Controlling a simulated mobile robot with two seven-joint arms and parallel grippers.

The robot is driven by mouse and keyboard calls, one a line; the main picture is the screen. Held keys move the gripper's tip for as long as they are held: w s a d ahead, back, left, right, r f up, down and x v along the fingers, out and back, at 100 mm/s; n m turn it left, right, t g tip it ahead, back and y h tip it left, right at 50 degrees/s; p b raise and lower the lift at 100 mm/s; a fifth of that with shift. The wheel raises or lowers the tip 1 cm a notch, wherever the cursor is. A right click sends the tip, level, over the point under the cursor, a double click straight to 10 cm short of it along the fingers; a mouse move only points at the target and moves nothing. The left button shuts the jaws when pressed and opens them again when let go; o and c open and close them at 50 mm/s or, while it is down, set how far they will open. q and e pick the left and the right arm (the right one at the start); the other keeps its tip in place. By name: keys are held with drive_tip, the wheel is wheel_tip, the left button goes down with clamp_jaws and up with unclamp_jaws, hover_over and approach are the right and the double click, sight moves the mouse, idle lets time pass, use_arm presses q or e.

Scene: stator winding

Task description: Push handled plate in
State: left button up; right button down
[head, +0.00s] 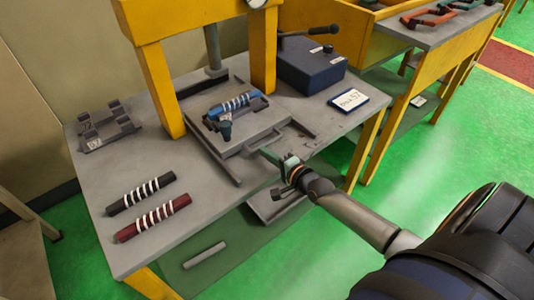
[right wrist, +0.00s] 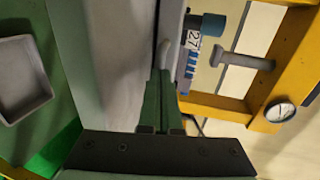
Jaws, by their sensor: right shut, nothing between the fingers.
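The handled plate (head: 264,123) is a flat grey plate lying between rails under the yellow press frame on the table. A blue part with white windings (head: 234,103) sits in a grey holder on it. My right gripper (head: 265,153) is shut and empty, low at the table's front edge, just in front of the plate. In the right wrist view its closed fingers (right wrist: 160,80) point at a small pale curved piece (right wrist: 164,55), seemingly the plate's handle. I cannot tell whether they touch. My left gripper is not in view.
The yellow press frame (head: 160,80) stands over the plate. A dark red wound part (head: 153,218) and a black one (head: 141,195) lie at the front left. A blue box with a lever (head: 308,68) and a label card (head: 347,101) are right of the press. A grey tray (head: 272,207) is below.

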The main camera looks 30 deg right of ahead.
sight(247, 133)
drive_tip(key=b+x, duration=0.1)
drive_tip(key=x, duration=0.2)
drive_tip(key=r+b+x, duration=0.1)
drive_tip(key=b+x, duration=0.1)
drive_tip(key=x, duration=0.1)
drive_tip(key=r+b+x, duration=0.1)
drive_tip(key=b+x, duration=0.1)
drive_tip(key=x, duration=0.2)
drive_tip(key=shift+w+f, duration=0.1)
drive_tip(key=shift+w, duration=0.15)
drive_tip(key=shift+w+r, duration=0.1)
drive_tip(key=shift+r, duration=0.35)
drive_tip(key=shift+p, duration=0.3)
